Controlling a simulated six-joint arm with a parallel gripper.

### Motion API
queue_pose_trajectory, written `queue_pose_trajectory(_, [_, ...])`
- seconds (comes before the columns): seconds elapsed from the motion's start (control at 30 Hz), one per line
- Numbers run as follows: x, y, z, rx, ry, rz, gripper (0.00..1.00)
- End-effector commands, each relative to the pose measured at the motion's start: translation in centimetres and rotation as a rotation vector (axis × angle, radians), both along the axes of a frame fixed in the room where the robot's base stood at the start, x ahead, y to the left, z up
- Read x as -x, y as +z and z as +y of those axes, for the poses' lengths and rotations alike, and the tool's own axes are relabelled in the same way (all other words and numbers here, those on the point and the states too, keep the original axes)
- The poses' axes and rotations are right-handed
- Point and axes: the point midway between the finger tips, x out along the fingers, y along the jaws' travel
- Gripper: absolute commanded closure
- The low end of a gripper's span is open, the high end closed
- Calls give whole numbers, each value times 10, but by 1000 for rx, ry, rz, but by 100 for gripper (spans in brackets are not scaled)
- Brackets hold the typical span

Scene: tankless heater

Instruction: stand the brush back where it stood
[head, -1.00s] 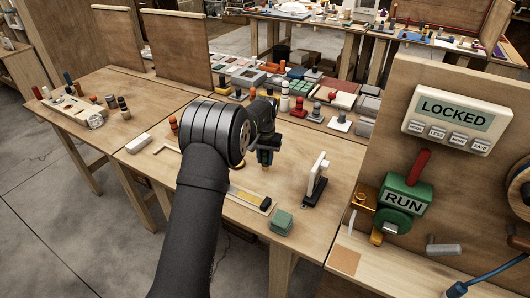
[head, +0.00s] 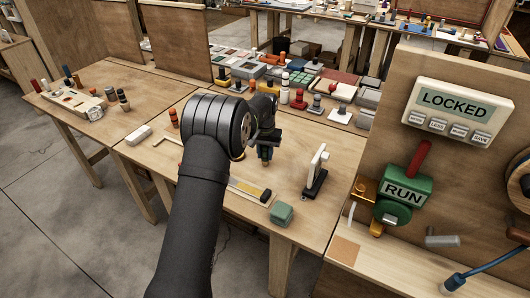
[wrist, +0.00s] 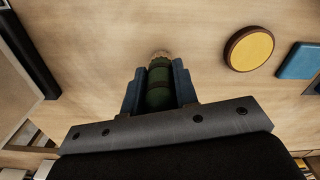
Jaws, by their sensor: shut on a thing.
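My gripper (wrist: 158,90) is shut on the brush (wrist: 159,88), a green cylinder with dark bands and a pale tip at its far end. In the head view my gripper (head: 266,139) is over the middle of the wooden table, and the brush (head: 265,153) hangs below it, roughly upright. I cannot tell whether the brush's lower end touches the table. My arm hides part of the table to the left of it.
A yellow disc with a brown rim (wrist: 249,49) and a blue block (wrist: 298,62) lie beside the brush. A green block (head: 281,213) and a white upright piece on a black base (head: 316,172) stand to the right. Several items crowd the back.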

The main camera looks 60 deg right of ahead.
Motion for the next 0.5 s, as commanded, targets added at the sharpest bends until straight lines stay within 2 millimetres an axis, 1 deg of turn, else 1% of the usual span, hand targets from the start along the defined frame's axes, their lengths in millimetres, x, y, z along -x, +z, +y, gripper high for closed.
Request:
queue_pose_trajectory(0.37, [0,-6,0,0,0,0,96])
queue_pose_trajectory(0.4, [0,-5,0,0,0,0,65])
queue_pose_trajectory(0.5, [0,-5,0,0,0,0,48])
